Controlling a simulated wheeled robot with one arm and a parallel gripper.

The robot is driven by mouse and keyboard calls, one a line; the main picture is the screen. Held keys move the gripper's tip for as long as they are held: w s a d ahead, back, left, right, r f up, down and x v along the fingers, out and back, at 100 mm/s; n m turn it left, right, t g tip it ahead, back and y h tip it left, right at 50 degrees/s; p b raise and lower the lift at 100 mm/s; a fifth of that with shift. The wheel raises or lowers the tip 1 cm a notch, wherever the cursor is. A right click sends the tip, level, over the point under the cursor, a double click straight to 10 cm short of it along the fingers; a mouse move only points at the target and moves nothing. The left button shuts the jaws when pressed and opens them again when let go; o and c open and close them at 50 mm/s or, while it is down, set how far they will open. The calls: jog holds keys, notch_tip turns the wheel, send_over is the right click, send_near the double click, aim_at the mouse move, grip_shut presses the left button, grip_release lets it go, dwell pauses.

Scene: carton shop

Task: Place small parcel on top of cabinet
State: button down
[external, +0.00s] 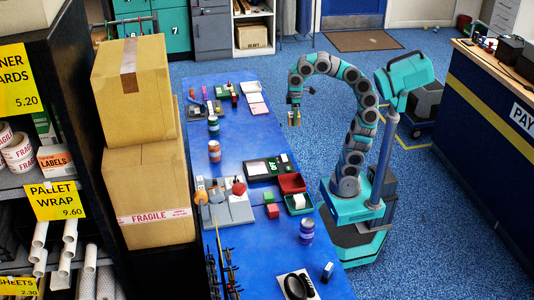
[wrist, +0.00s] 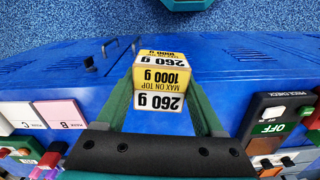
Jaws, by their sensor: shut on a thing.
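The small parcel (wrist: 163,76) sits between my gripper's fingers in the wrist view. It is a small box with white and yellow labels reading "260 g" and "MAX ON TOP 1000 g". In the external view my gripper (external: 294,112) hangs down at the end of the arched arm, shut on the parcel (external: 294,120), near the right edge of a long blue bench. In the wrist view the bench's blue front (wrist: 85,60) has vent slots and a dark handle. A grey cabinet (external: 211,32) and teal lockers (external: 174,30) stand at the back. I cannot tell which is the task's cabinet.
The bench (external: 232,142) carries cans, a price-check device (external: 268,168), a red tray (external: 292,182), a scale and small blocks. Large cartons (external: 150,190) are stacked left of it. A counter (external: 485,120) stands right. Blue floor is open behind the arm.

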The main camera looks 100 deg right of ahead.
jog(key=d+f+m+p, duration=0.3)
jog(key=d+m, duration=0.3)
jog(key=d, duration=1.8)
jog(key=s+d+f+m+p, duration=0.1)
jog(key=s+d+f+m, duration=0.4)
jog(key=s+d, duration=0.5)
jog(key=s+d+f+m, duration=0.3)
jog(key=s+d+f, duration=0.4)
jog(key=d, duration=0.6)
jog(key=w+a+r+n+b, duration=0.1)
jog(key=w+a+r+n, duration=0.1)
jog(key=w+a+r, duration=0.35)
jog(key=w+a+r+n, duration=0.2)
jog(key=w+a, duration=0.4)
jog(key=a, duration=0.3)
jog(key=w+a+r+n+b, duration=0.1)
jog(key=w+a+r+n, duration=0.15)
jog(key=w+a, duration=0.4)
jog(key=a+r+n, duration=0.1)
jog(key=a+n, duration=0.1)
jog(key=a, duration=0.7)
jog(key=s+a+r+n+b, duration=0.1)
jog(key=a+r+n, duration=0.1)
jog(key=a, duration=0.7)
jog(key=a+r+n+b, duration=0.1)
jog(key=a+r+n, duration=0.1)
jog(key=a, duration=0.6)
jog(key=shift+s+a+n, duration=0.2)
jog(key=shift+a+n, duration=0.2)
jog(key=shift+n, duration=0.45)
